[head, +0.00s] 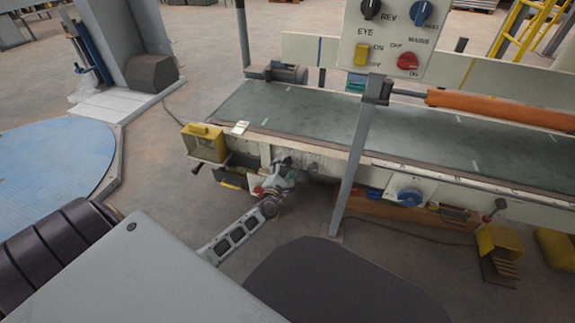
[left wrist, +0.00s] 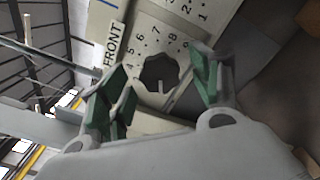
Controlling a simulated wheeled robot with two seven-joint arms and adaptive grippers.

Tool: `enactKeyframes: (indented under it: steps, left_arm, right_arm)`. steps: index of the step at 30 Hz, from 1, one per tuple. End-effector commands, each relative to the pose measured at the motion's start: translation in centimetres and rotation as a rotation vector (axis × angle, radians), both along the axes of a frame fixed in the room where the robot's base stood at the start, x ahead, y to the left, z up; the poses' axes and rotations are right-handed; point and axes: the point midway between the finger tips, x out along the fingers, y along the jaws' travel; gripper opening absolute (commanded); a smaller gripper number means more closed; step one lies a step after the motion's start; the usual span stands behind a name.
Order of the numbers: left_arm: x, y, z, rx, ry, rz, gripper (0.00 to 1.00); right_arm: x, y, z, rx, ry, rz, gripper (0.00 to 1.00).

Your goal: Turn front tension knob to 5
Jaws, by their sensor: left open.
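The front tension knob (left wrist: 158,72) is dark and lobed, on a pale panel with the printed word FRONT (left wrist: 113,45) and black numerals around it. A small light mark shows at its lower edge; I cannot tell which numeral it is set to. My left gripper (left wrist: 164,66) is open, its green-padded fingers on either side of the knob in the left wrist view, with no clear contact. In the head view my left gripper (head: 279,178) is at the conveyor's near side, and the knob is not distinguishable there. My right gripper is not in view.
The conveyor belt (head: 300,115) runs above the gripper. A grey post (head: 352,165) stands to its right, holding a control box (head: 385,40). A yellow box (head: 204,143) is to the left, a blue knob (head: 408,197) to the right. Floor in front is partly free.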

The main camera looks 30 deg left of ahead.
Motion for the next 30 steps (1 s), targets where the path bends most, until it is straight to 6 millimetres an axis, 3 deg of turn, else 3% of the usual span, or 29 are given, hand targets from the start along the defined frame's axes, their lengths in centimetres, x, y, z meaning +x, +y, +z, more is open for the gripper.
enactKeyframes:
  steps: [9,23,30]
  left_arm:
    - [2.2,0.5,0.0,0.0,-0.002,0.001,0.63]
    - [2.6,0.6,0.0,0.0,0.0,0.0,0.63]
    - [2.6,0.6,0.0,0.0,0.0,0.0,0.32]
  right_arm:
    - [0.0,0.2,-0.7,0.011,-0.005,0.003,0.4]
    - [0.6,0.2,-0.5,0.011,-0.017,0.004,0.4]
    - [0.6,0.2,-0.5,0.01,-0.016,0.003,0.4]
